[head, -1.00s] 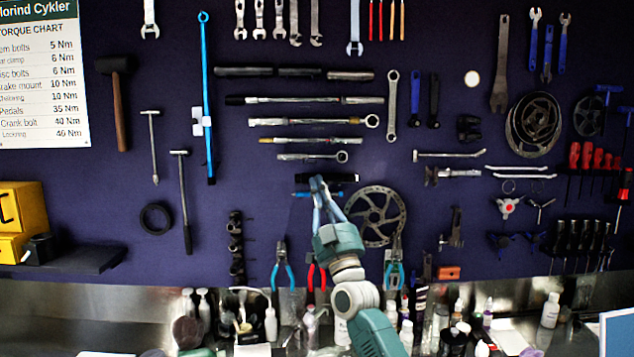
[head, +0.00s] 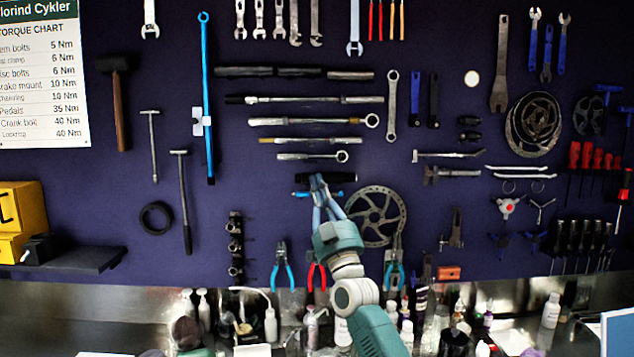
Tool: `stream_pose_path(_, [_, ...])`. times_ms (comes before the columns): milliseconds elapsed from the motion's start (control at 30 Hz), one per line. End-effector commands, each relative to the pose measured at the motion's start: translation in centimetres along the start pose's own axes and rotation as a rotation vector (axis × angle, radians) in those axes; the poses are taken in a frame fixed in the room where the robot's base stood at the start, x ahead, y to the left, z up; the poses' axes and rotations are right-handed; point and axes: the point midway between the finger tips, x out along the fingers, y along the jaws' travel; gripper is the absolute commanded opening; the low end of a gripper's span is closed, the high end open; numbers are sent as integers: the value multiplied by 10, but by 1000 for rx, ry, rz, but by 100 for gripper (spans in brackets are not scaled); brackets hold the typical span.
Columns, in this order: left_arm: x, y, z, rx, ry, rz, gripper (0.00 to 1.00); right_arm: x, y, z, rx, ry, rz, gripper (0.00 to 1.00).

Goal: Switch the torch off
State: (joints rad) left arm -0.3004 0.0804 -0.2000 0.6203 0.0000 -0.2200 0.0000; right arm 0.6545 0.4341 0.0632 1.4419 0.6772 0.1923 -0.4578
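My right gripper (head: 318,181) reaches up from the bottom middle to the purple tool wall, its two fingers coming together at the tips. A short black cylinder-like thing (head: 341,177), possibly the torch, lies level on the wall right at the fingertips. The fingertips cover part of it, and I cannot tell whether they touch it. No switch can be made out. A small bright round spot (head: 472,78) shows on the wall at the upper right; I cannot tell if it is torch light. My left gripper is not in view.
A brake disc (head: 376,216) hangs just right of the fingers. Torque wrenches (head: 312,121) hang above, pliers (head: 283,268) below left. Bottles (head: 271,324) crowd the steel bench under the wall. A dark shelf (head: 75,262) juts out at the left.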

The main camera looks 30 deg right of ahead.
Motion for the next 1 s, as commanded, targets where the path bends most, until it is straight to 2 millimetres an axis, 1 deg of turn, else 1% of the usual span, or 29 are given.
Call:
stream_pose_path(367, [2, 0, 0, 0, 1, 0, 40, 2, 1, 2, 0, 0, 0, 0])
stream_pose_path(667, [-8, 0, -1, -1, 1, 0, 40, -5, -3, -6, 1, -1, -1, 0])
stream_pose_path(1000, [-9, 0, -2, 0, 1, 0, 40, -8, -4, -7, 0, -1, -1, 0])
